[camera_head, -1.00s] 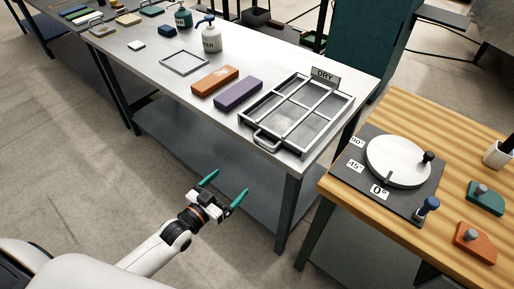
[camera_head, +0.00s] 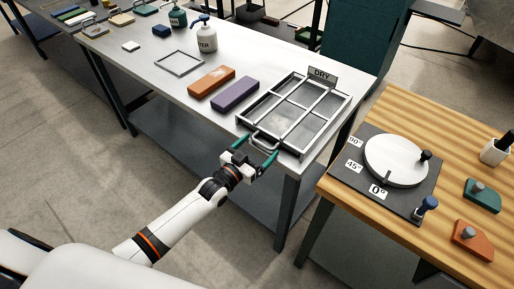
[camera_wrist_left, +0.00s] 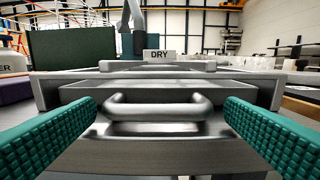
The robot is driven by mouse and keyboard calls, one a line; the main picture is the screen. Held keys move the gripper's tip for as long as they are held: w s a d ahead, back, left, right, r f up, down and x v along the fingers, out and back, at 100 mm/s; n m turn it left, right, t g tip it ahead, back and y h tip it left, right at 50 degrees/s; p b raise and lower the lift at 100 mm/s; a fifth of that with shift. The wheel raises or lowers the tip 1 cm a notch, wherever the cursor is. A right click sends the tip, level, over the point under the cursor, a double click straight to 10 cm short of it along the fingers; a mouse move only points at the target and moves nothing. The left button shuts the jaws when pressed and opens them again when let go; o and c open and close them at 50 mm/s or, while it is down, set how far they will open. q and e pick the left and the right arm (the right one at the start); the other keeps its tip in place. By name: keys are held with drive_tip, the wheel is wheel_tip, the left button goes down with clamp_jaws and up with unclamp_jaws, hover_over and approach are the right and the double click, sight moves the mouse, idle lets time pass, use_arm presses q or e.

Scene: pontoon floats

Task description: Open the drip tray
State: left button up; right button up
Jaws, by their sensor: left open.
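The drip tray (camera_head: 297,107) is a grey metal frame with crossbars, lying at the right end of the metal table, with a DRY sign behind it. Its handle (camera_head: 265,142) is a rounded bar at the near-left edge and also shows in the left wrist view (camera_wrist_left: 159,106). My left gripper (camera_head: 255,151) is open, its green fingertips on either side of the handle. In the left wrist view the fingers stand apart from the handle, with gaps on both sides. The tray's interior is hidden in the wrist view. My right gripper is not in view.
An orange block (camera_head: 212,81) and a purple block (camera_head: 235,94) lie left of the tray. A wooden table (camera_head: 465,127) with a round dial (camera_head: 396,160) is at the right. The floor in front is clear.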

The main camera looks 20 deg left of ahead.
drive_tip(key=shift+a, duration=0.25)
use_arm(q)
drive_tip(key=shift+c, duration=0.3)
drive_tip(key=c, duration=1.1)
drive_tip(key=shift+o, duration=0.2)
drive_tip(key=shift+s+a+p, duration=0.2)
drive_tip(key=shift+s+p, duration=0.1)
drive_tip(key=shift+s, duration=0.1)
drive_tip(key=p+v, duration=0.5)
drive_tip(key=v, duration=1.1)
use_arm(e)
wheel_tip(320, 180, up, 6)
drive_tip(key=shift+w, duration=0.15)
use_arm(q)
drive_tip(key=shift+s, duration=0.15)
drive_tip(key=o, duration=1.1)
